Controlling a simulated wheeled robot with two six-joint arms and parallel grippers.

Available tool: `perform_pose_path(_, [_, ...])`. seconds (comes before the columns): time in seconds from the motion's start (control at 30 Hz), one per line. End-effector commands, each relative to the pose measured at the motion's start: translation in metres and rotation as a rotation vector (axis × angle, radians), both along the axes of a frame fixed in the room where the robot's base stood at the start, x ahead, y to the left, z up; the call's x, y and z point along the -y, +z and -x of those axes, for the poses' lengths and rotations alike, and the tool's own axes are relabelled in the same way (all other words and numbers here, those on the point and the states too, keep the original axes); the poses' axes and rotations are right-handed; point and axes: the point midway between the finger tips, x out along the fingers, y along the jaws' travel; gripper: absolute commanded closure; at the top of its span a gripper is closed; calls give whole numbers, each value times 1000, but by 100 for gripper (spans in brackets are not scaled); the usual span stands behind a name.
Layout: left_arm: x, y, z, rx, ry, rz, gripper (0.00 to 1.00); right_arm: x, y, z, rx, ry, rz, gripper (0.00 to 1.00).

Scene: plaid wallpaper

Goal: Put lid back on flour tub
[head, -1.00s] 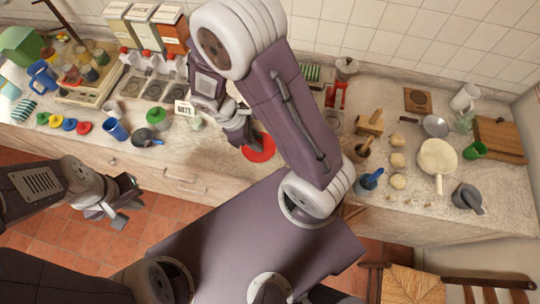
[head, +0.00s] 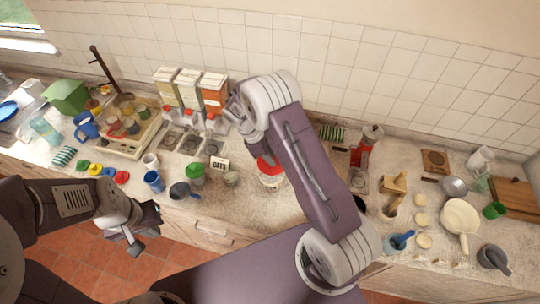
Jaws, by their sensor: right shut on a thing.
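A red lid (head: 265,166) is at the top of a pale, see-through tub (head: 271,183) on the counter, left of my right arm. I cannot tell whether the lid is seated or only held close above the rim. My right gripper (head: 262,152) is shut on the lid; its fingers are small and mostly hidden by my own forearm. My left gripper (head: 139,236) is open and empty, low in front of the counter at the left, apart from everything.
A green-lidded tub (head: 195,174), an OATS sign (head: 219,164) and a small glass jar (head: 232,179) stand left of the tub. A dark saucepan (head: 184,191) and blue cup (head: 154,181) are near the front edge. Dispensers (head: 190,92) stand behind.

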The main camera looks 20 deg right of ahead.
Motion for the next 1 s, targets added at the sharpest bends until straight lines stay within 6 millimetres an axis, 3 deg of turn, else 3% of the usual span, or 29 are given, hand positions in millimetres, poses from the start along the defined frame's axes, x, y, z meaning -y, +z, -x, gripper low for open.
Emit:
perform_pose_path(0.5, [0, -46, 0, 0, 0, 0, 100, 0, -56, 0, -1, 0, 1, 100])
perform_pose_path(1.0, [0, -47, 0, 0, 0, 0, 100, 0, -61, 0, 0, 0, 0, 100])
